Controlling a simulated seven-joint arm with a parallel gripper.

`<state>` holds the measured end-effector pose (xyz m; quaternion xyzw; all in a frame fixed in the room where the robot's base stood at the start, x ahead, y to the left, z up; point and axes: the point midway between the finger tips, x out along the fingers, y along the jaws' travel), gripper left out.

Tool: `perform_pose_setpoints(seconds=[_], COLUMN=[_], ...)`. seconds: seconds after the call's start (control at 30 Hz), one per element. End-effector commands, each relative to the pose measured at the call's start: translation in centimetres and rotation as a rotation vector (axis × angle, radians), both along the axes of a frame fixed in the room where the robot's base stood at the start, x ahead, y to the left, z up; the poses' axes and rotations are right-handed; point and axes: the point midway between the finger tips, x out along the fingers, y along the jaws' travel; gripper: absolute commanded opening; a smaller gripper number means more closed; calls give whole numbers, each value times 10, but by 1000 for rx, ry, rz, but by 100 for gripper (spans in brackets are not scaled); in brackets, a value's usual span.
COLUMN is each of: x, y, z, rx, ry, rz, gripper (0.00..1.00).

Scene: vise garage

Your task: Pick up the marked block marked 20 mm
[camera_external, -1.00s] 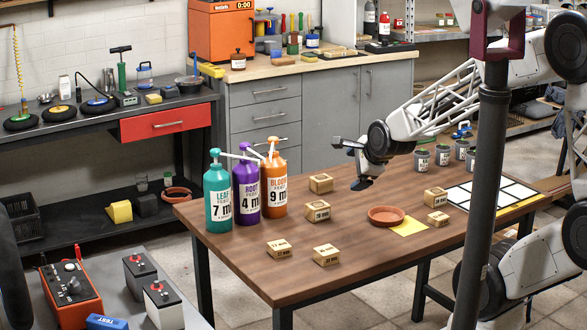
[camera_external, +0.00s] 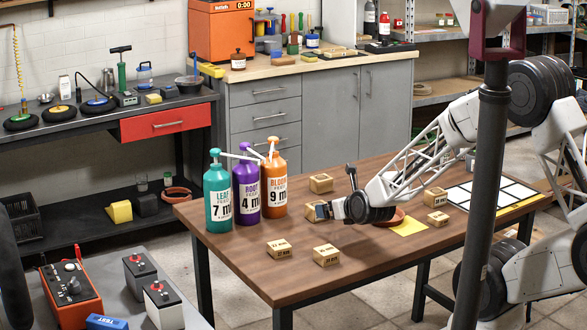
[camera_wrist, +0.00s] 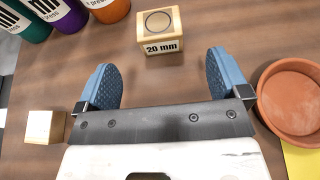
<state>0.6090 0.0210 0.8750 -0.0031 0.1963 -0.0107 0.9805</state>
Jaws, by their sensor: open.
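The block marked 20 mm (camera_wrist: 168,32) is a light wooden cube with a ring on its top and a white label on its side. In the wrist view it sits at the top middle, beyond and between my fingertips. In the external view it appears to be the block (camera_external: 311,216) right of the orange bottle, partly hidden by my gripper. My gripper (camera_wrist: 165,80) is open, with two blue ridged pads spread wide and nothing between them. In the external view my gripper (camera_external: 337,193) is over the middle of the table, apart from the block.
Teal, purple and orange bottles (camera_external: 273,185) stand left of the block. A terracotta saucer (camera_wrist: 292,95) lies right of my gripper, beside a yellow sheet. A wooden block (camera_wrist: 45,127) is at left in the wrist view. Other blocks (camera_external: 321,183) are spread over the table (camera_external: 250,269).

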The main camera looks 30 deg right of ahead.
Motion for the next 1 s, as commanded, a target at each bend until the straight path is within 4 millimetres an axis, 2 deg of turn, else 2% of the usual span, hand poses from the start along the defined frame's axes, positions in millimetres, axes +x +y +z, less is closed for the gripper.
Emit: perform_pose_setpoints(seconds=[0.4, 0.8, 1.0], x=[1, 23, 24], y=[0, 0, 0], z=[-3, -12, -12], rx=[11, 11, 11], ry=[-2, -2, -3], rz=[-6, -6, -6], gripper=[94, 94, 94])
